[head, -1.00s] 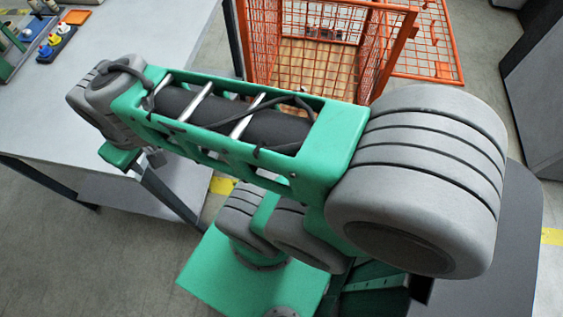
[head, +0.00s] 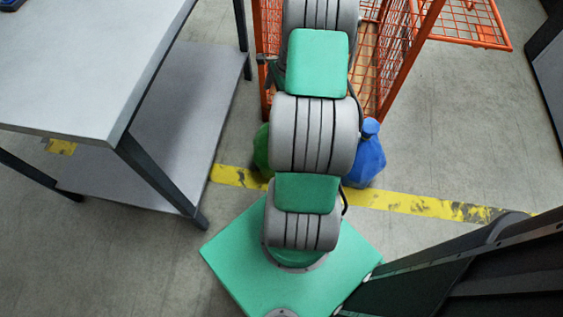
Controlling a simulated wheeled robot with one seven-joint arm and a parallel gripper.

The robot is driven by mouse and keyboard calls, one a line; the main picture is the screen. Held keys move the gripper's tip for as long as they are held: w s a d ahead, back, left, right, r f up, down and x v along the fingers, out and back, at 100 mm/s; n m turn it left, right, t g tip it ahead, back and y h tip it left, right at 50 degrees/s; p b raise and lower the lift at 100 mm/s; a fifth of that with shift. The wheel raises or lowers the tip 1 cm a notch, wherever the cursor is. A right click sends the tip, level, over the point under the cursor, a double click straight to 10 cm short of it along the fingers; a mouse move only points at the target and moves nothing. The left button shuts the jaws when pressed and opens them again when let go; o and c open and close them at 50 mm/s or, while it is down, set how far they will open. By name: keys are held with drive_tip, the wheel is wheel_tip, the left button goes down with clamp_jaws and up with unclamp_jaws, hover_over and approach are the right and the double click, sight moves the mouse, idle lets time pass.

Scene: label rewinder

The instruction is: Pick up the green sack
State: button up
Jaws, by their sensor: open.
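The green sack (head: 261,150) stands on the floor in front of the orange wire cage, just left of my arm. Only its left side shows; my arm hides the rest. My arm runs from the green base plate up the middle of the picture toward the cage. My gripper is not visible; the far end of the arm passes out at the top edge or is hidden behind its own links.
The orange wire cage (head: 403,55) is behind both sacks. A grey table (head: 85,75) with a lower shelf is at the left. Yellow floor tape (head: 400,202) crosses in front.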

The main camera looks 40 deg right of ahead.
drive_tip(key=s+d+f+m, duration=0.1)
drive_tip(key=f, duration=0.3)
drive_tip(key=s+d+f+m+b, duration=0.1)
drive_tip(key=d+f+m, duration=0.1)
drive_tip(key=f, duration=0.2)
drive_tip(key=s+d+f+m, duration=0.1)
drive_tip(key=d+f+m, duration=0.1)
drive_tip(key=f, duration=0.2)
drive_tip(key=shift+s+f+t+y+b, duration=0.2)
drive_tip(key=shift+t+y+b, duration=0.1)
drive_tip(key=shift+t+b, duration=0.1)
drive_tip(key=b+x, duration=0.1)
drive_tip(key=x, duration=0.3)
drive_tip(key=b+x, duration=0.1)
drive_tip(key=x, duration=0.2)
drive_tip(key=shift+w+a+b, duration=0.1)
drive_tip(key=shift+w+b, duration=0.2)
drive_tip(key=shift+r, duration=0.1)
drive_tip(key=shift+c, duration=0.4)
clamp_jaws()
drive_tip(key=shift+r, duration=0.1)
